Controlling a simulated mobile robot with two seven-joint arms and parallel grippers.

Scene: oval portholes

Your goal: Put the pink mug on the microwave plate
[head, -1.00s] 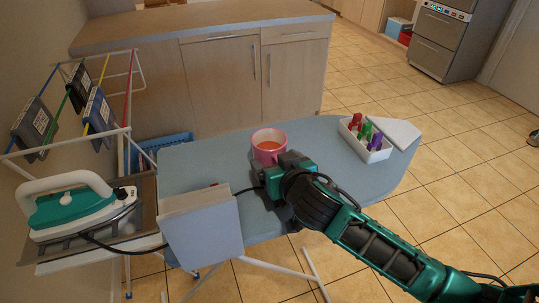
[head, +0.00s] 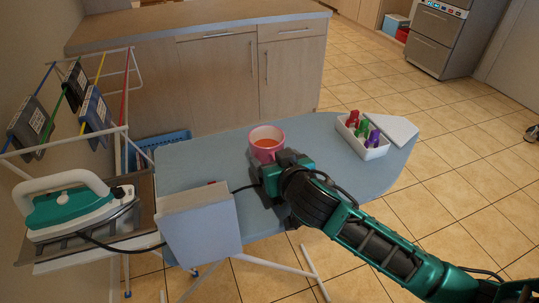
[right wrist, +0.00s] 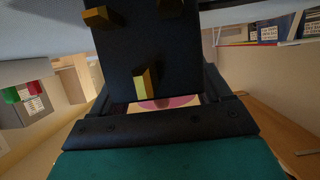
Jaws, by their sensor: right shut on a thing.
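The pink mug (head: 267,141) stands upright on the light blue ironing board (head: 205,157) in the head view, with orange-brown contents showing inside. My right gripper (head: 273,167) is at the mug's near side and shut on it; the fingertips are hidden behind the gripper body. In the right wrist view, a strip of pink (right wrist: 160,103) shows just beyond the dark gripper body. No microwave plate shows in these views. My left gripper is out of view.
An iron (head: 68,203) rests at the board's left end, beside a grey-white box (head: 200,228). A white tray (head: 375,152) with several coloured items stands right of the mug, next to a white wedge (head: 396,128). A wooden counter (head: 200,28) stands behind.

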